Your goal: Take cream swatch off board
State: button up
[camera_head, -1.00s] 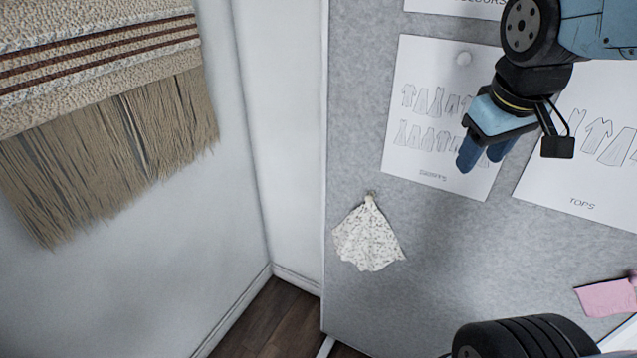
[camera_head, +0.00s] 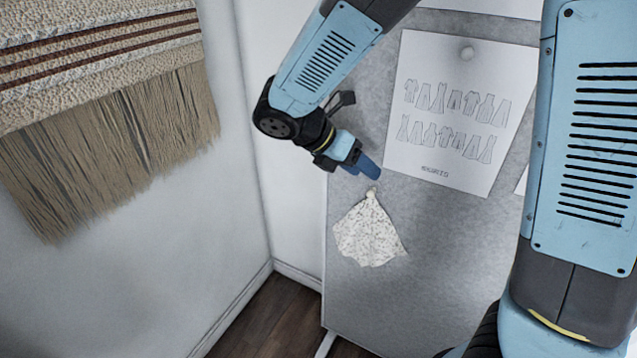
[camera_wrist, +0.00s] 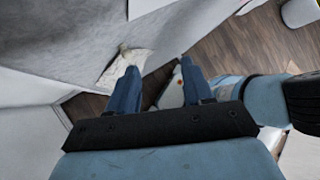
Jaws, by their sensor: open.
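The cream swatch (camera_head: 368,235) is a pale, speckled piece of cloth hanging from one point at its top on the grey board (camera_head: 440,245). It also shows in the wrist view (camera_wrist: 122,66), left of and beyond the fingers. My gripper (camera_head: 368,170) is just above the top of the swatch in the head view, its blue fingers pointing down and right. In the wrist view the two fingers (camera_wrist: 158,80) are apart with nothing between them. Whether a fingertip touches the swatch cannot be told.
A paper sheet of garment drawings (camera_head: 460,110) is pinned on the board right of my gripper. A fringed woven hanging (camera_head: 100,150) is on the left wall. Dark wood floor (camera_head: 275,320) shows below. My arm covers much of the right side.

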aim_at(368, 193)
jog(key=a+f+n+t+h, duration=0.25)
jog(key=a+f+n, duration=0.25)
jog(key=a+n, duration=0.25)
jog(key=shift+t+y, duration=0.25)
jog(key=shift+y, duration=0.1)
jog(key=x, duration=1.2)
jog(key=shift+w+d+f, duration=0.15)
jog(key=shift+w+d, duration=0.05)
grip_shut()
jog(key=shift+s+a, duration=0.35)
jog(key=shift+s, duration=0.35)
jog(key=shift+s+a, duration=0.3)
jog(key=shift+s, duration=0.4)
jog(key=s+a, duration=0.4)
jog(key=s, duration=0.5)
dwell(0.5)
